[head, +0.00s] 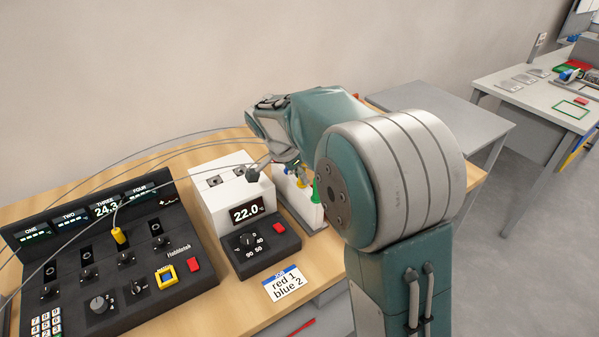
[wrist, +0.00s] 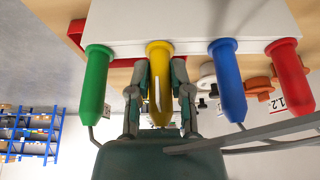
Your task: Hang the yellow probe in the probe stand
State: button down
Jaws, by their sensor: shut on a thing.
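The yellow probe (wrist: 160,82) has its handle between the two fingers of my gripper (wrist: 161,92) in the wrist view, and the gripper is shut on it. The handle's wide end meets the edge of the white probe stand (wrist: 190,22), in line between the green probe (wrist: 97,80) and the blue probe (wrist: 228,82). A red probe (wrist: 290,75) is at the far side. I cannot tell whether the yellow probe is seated. In the head view, the stand (head: 308,222) is mostly hidden by my arm; the yellow handle (head: 302,183) shows beside the green one (head: 316,190).
A white block unit (head: 222,192) reading 22.0 stands left of the stand, with a grey probe in its top. A black console (head: 110,255) with a yellow plug (head: 119,236) is further left. A job card (head: 285,284) lies in front. Thin grey cables arc across.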

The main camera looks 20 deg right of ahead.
jog(key=shift+c, duration=2.3)
grip_release()
jog(key=shift+r, duration=0.1)
jog(key=v, duration=1.1)
jog(key=shift+a+r, duration=0.25)
jog(key=shift+r, duration=0.1)
